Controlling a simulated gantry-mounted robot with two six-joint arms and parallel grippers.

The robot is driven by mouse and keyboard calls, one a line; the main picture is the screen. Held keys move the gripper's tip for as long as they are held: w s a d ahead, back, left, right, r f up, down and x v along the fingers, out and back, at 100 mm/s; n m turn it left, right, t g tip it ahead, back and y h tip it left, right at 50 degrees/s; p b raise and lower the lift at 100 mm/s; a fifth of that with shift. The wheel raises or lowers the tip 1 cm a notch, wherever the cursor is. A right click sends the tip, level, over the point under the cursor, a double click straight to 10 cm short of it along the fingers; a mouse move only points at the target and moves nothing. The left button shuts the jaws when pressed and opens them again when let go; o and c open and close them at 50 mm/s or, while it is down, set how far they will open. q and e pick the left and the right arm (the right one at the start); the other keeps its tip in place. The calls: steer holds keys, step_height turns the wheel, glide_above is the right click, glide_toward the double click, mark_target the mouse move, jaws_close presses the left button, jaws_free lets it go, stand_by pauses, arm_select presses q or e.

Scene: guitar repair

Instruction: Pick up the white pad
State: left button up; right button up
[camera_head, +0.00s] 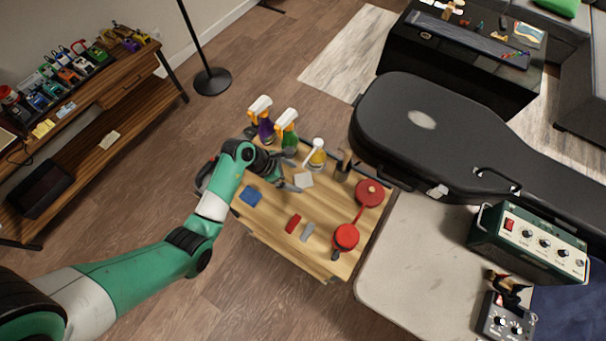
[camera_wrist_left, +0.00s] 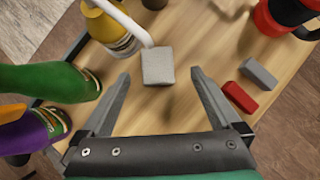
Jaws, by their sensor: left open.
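The white pad (camera_head: 303,180) is a small pale block lying on the wooden cart top, near its middle. In the left wrist view the pad (camera_wrist_left: 158,66) lies just beyond and between the spread fingertips. My left gripper (camera_head: 287,181) is over the cart to the left of the pad in the head view. In the left wrist view my left gripper (camera_wrist_left: 160,75) is open, with nothing between its fingers. My right gripper is not in view.
Spray bottles (camera_head: 287,130) and a yellow bottle (camera_head: 317,154) stand behind the pad. A blue pad (camera_head: 251,196), a red block (camera_head: 293,222), a grey block (camera_head: 307,231) and red round items (camera_head: 346,236) lie on the wooden cart (camera_head: 270,225). A guitar case (camera_head: 440,130) lies to the right.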

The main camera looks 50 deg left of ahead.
mark_target(305, 179)
arm_select(q)
steer(key=b+x, duration=0.1)
steer(key=x, duration=0.1)
steer(key=b+x, duration=0.1)
steer(key=x, duration=0.1)
steer(key=shift+w+a+f, duration=0.1)
steer(key=shift+w+f, duration=0.05)
steer(key=shift+f, duration=0.2)
steer(key=c, duration=1.5)
steer(key=shift+r+p, duration=0.3)
steer(key=shift+r, duration=0.4)
steer(key=shift+c, duration=0.2)
step_height(305, 179, up, 3)
steer(key=shift+p, duration=1.05)
steer(key=s+d+r+p, duration=0.6)
steer(key=s+d+r, duration=0.2)
steer(key=s+d, duration=0.1)
steer(key=shift+s+d+r, duration=0.35)
steer(key=shift+d, duration=0.2)
